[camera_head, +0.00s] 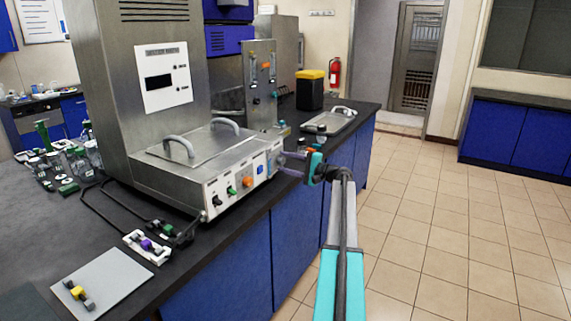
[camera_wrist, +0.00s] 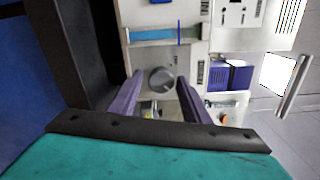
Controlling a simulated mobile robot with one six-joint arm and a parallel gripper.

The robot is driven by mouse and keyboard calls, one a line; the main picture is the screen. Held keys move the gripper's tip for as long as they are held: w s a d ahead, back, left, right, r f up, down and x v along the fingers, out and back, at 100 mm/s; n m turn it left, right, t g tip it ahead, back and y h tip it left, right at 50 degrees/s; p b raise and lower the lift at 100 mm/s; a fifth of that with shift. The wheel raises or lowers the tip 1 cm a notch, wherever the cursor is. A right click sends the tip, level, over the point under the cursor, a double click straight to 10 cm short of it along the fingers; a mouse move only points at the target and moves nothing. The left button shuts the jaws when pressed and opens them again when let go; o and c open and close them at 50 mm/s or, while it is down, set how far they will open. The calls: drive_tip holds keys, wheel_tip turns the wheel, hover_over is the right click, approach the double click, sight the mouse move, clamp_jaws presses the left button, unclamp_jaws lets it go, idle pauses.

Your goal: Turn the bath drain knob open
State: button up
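The steel bath (camera_head: 212,160) has a lid with two handles and a white front panel (camera_head: 235,192) with a black, a green and an orange knob (camera_head: 248,181). In the wrist view a grey round knob (camera_wrist: 161,79) sits on a pale panel; its label is too small to read. I take it as the drain knob. My gripper (camera_wrist: 158,82) has its two purple fingers apart on either side of this knob, with visible gaps. In the head view my gripper (camera_head: 282,163) is at the right end of the panel and hides part of it.
A tray (camera_head: 329,122) and a black bin with a yellow lid (camera_head: 310,90) stand farther along the dark counter. Green-capped items, a purple-knobbed piece (camera_head: 147,246) and a grey mat (camera_head: 105,285) lie at the near left. The tiled floor (camera_head: 440,230) at right is clear.

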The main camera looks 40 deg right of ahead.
drive_tip(key=shift+o, duration=0.3)
drive_tip(key=shift+r, duration=0.1)
drive_tip(key=b+v, duration=0.1)
drive_tip(key=v, duration=1.2)
drive_tip(key=shift+s, duration=0.35)
drive_tip(key=shift+d, duration=0.1)
drive_tip(key=shift+s, duration=0.15)
